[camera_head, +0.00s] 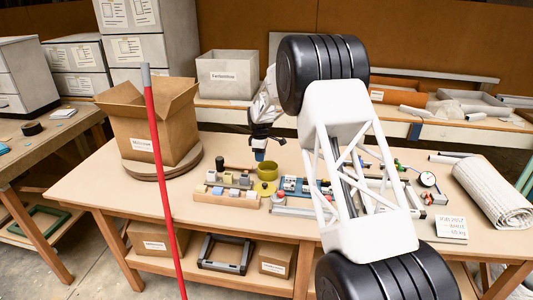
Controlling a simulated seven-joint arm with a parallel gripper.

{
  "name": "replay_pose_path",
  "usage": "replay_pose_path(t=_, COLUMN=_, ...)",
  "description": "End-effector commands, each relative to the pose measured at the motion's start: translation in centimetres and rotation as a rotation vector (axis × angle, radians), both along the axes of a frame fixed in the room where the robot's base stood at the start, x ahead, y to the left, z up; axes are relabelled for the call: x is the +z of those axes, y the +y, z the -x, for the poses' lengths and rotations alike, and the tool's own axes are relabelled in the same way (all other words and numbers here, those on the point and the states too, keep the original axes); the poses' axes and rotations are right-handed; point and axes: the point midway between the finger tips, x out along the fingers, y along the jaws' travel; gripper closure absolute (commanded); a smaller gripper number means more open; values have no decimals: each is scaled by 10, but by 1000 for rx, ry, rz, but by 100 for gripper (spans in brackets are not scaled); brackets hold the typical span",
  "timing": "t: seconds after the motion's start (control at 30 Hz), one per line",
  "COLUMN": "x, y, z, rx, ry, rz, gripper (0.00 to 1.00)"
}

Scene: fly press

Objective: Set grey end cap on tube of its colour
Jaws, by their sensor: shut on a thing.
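My gripper (260,147) points down above the middle of the table. It is shut on a small blue-grey piece (259,156); I cannot tell from its shape whether this is the grey end cap. Below and to the left is a wooden rack (228,201) with several small grey, white, blue and yellow pieces on it. A grey piece (228,178) sits at its back. An olive-yellow cup (268,171) stands just below and right of the gripper. No tube of matching grey can be made out clearly. My arm hides part of the table's right half.
An open cardboard box (153,130) stands on a round board at the left. A red pole (162,160) rises in the foreground. A dial gauge (427,179), a sign (451,227) and a white roll (495,193) lie at the right. The table's front left is clear.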

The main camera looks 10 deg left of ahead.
Motion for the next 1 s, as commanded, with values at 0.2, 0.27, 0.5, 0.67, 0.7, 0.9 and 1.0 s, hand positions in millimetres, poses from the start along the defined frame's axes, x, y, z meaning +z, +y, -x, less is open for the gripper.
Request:
replay_pose_path(t=0.2, x=-3, y=36, z=41, rx=4, ry=1, rz=0, gripper=90)
replay_pose_path(t=0.27, x=-3, y=43, z=50, rx=3, ry=1, rz=0, gripper=90)
replay_pose_path(t=0.5, x=-5, y=57, z=68, rx=1, ry=0, rz=0, gripper=90)
replay_pose_path(t=0.67, x=-5, y=58, z=69, rx=0, ry=0, rz=0, gripper=90)
replay_pose_path(t=0.7, x=-5, y=58, z=69, rx=0, ry=0, rz=0, gripper=90)
replay_pose_path(t=0.9, x=-6, y=58, z=69, rx=0, ry=0, rz=0, gripper=90)
replay_pose_path(t=1.0, x=-8, y=58, z=69, rx=0, ry=0, rz=0, gripper=90)
